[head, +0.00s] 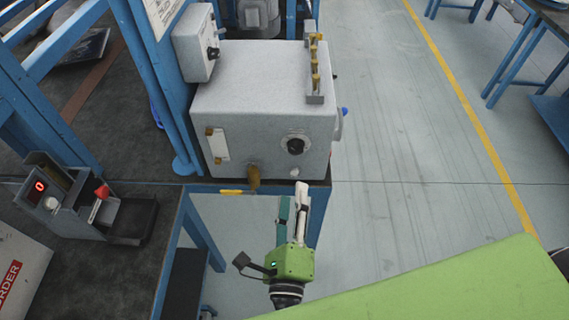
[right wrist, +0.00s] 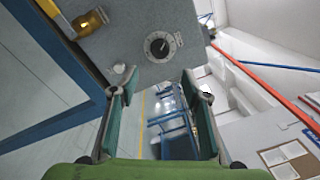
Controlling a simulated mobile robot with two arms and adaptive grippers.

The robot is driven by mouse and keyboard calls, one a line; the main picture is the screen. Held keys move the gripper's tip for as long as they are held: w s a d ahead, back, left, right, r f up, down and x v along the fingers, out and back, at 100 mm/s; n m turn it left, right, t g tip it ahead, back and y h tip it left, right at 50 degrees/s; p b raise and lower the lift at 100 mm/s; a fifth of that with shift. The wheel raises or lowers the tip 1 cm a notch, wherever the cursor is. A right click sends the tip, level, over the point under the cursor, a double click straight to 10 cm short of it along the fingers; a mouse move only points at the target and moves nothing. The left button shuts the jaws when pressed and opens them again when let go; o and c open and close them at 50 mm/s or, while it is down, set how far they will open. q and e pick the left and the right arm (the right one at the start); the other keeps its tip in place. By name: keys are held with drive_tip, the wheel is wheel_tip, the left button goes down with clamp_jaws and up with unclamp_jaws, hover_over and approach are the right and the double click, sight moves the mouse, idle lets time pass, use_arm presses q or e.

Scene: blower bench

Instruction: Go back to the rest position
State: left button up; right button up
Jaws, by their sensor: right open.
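My right gripper (head: 293,212) points up the picture toward the front of the grey blower box (head: 265,110), just below its lower right edge in the head view. In the right wrist view the gripper (right wrist: 158,92) has its two teal-lined fingers apart with nothing between them. The box's black dial (head: 295,146) is beyond the fingertips, and the dial also shows in the right wrist view (right wrist: 159,46). A brass fitting (head: 253,177) sticks out at the box's lower edge. I cannot tell whether the fingers touch the box. My left gripper is not in view.
The box stands on a blue-framed bench (head: 187,225). A scale with a red display (head: 62,200) is at the left. A green surface (head: 450,290) fills the lower right. Open floor (head: 420,150) with a yellow line lies to the right. Blue tables (head: 515,60) stand at the far right.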

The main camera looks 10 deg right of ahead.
drive_tip(key=w+a+f+n+y, duration=0.2)
drive_tip(key=a+f+n+y, duration=0.3)
drive_tip(key=f+n, duration=0.5)
drive_tip(key=s+d+f+n+g+y, duration=0.15)
drive_tip(key=f+n, duration=0.25)
drive_tip(key=f, duration=0.4)
drive_tip(key=s+f+n+g+y, duration=0.2)
drive_tip(key=s+f+n+g, duration=0.15)
drive_tip(key=f, duration=0.45)
drive_tip(key=s+f+n+g+y, duration=0.1)
drive_tip(key=s+f+n, duration=0.1)
drive_tip(key=f+n, duration=0.45)
drive_tip(key=s+d+f+n+g+h, duration=0.1)
drive_tip(key=s+d+f+n+g, duration=0.1)
drive_tip(key=s+d+f, duration=0.3)
drive_tip(key=s+d+f+n+g+h, duration=0.1)
drive_tip(key=s+d+f+n+g, duration=0.1)
drive_tip(key=s+d+f+g, duration=0.3)
drive_tip(key=s+d+f+n+g+h, duration=0.1)
drive_tip(key=s+d+f+g, duration=0.2)
drive_tip(key=s+d+f, duration=0.3)
drive_tip(key=s+f, duration=0.5)
drive_tip(key=s, duration=0.5)
drive_tip(key=shift+s+d+f+n, duration=0.15)
drive_tip(key=shift+s+f+n, duration=0.1)
drive_tip(key=shift+f+n, duration=0.15)
